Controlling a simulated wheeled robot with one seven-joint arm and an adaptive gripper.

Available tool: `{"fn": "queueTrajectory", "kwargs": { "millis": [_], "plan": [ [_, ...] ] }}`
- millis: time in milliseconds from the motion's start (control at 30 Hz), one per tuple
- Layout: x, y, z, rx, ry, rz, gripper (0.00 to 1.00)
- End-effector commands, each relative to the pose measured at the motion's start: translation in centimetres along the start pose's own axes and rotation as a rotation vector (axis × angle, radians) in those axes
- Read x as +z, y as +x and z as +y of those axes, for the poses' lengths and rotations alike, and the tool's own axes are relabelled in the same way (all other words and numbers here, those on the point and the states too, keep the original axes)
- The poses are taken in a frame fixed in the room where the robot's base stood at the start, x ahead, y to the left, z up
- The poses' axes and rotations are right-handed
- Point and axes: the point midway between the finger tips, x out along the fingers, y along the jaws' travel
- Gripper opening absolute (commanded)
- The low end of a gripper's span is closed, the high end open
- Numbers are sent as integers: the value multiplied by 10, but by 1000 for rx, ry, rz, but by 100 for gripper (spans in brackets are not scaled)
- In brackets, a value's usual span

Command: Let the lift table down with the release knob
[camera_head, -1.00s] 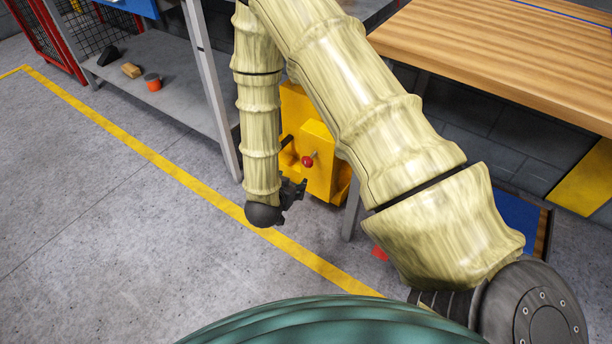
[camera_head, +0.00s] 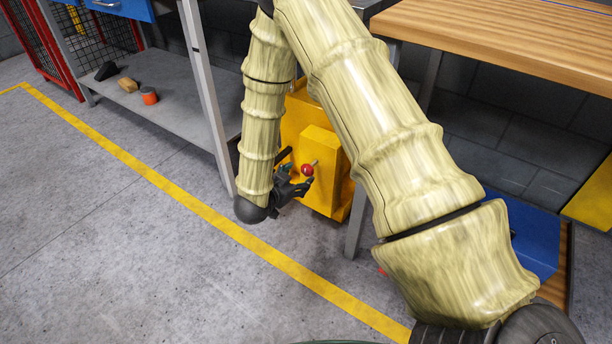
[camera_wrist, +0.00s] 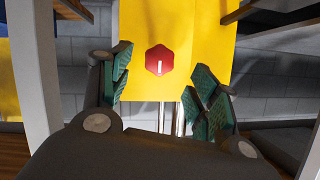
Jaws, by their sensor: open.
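The release knob (camera_head: 307,170) is a small red knob on a short stem at the front of a yellow housing (camera_head: 325,150), part of the lift table. In the wrist view the red knob (camera_wrist: 159,60) shows face-on with a white mark, against the yellow housing (camera_wrist: 190,25). My gripper (camera_head: 298,182) is close in front of the knob, below and left of it in the head view. In the wrist view my gripper (camera_wrist: 163,92) is open, its green-padded fingers on either side below the knob. I cannot tell whether a finger touches it. My arm hides part of the housing.
A grey table leg (camera_head: 356,210) stands right of the housing and another grey leg (camera_head: 207,100) left. A wooden bench top (camera_head: 500,40) is at the right. A low shelf (camera_head: 160,105) holds small items. Floor with a yellow line (camera_head: 200,210) is open in front.

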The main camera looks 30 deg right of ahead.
Motion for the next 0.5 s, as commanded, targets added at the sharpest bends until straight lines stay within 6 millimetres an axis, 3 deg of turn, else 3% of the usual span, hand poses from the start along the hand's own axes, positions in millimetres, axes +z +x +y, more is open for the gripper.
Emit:
{"fn": "queueTrajectory", "kwargs": {
  "millis": [200, 500],
  "plan": [
    [3, 37, 1, 2, 2, 1, 61],
    [1, 63, 1, 1, 0, -1, 61]
  ]
}}
